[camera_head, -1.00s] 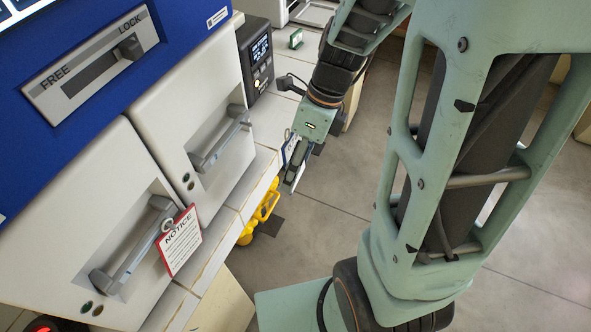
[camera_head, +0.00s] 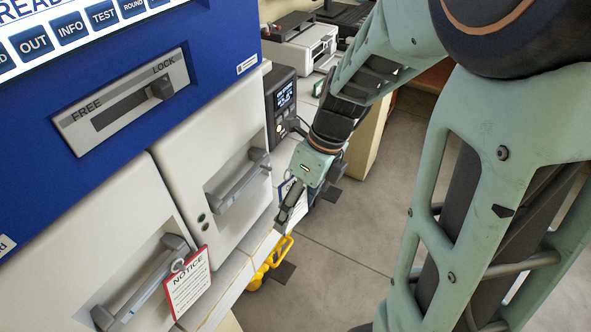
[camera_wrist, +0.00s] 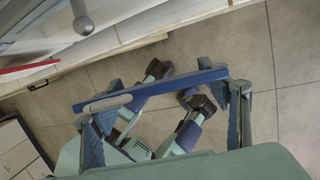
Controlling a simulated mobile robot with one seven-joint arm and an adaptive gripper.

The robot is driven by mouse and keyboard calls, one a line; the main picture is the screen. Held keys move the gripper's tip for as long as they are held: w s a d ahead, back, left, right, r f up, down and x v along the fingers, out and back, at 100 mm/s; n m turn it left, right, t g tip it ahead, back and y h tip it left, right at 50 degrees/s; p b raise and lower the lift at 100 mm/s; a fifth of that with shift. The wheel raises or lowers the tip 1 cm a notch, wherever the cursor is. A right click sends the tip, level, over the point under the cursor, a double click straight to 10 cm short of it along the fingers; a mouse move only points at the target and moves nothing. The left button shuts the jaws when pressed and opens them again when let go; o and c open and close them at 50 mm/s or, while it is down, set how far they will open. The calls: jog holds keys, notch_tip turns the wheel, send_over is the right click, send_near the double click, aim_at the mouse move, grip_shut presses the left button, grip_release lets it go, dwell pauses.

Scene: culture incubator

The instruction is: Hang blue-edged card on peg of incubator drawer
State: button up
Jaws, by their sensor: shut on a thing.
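My gripper (camera_head: 287,210) is shut on the blue-edged card (camera_head: 291,190), which is mostly hidden behind the fingers in the head view. In the wrist view the card (camera_wrist: 160,88) shows nearly edge-on as a blue bar spanning my gripper (camera_wrist: 168,125). The right drawer (camera_head: 222,150) has a grey bar handle (camera_head: 238,188) with a small peg (camera_head: 267,168) near its upper end. My gripper is just right of and below this peg, apart from it. A rounded grey peg end (camera_wrist: 83,24) shows at the upper left of the wrist view, clear of the card.
A red-edged NOTICE card (camera_head: 188,284) hangs at the left drawer's handle (camera_head: 140,285). A dark display box (camera_head: 282,98) stands behind the right drawer. A yellow object (camera_head: 270,262) is low by the bench edge. Open floor (camera_head: 345,225) lies to the right.

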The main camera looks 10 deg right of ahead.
jog(key=shift+w+a+f, duration=0.15)
jog(key=shift+w+a, duration=0.55)
jog(key=shift+a, duration=0.25)
jog(key=shift+w+a+f, duration=0.1)
jog(key=shift+w+a, duration=0.6)
jog(key=shift+a, duration=0.25)
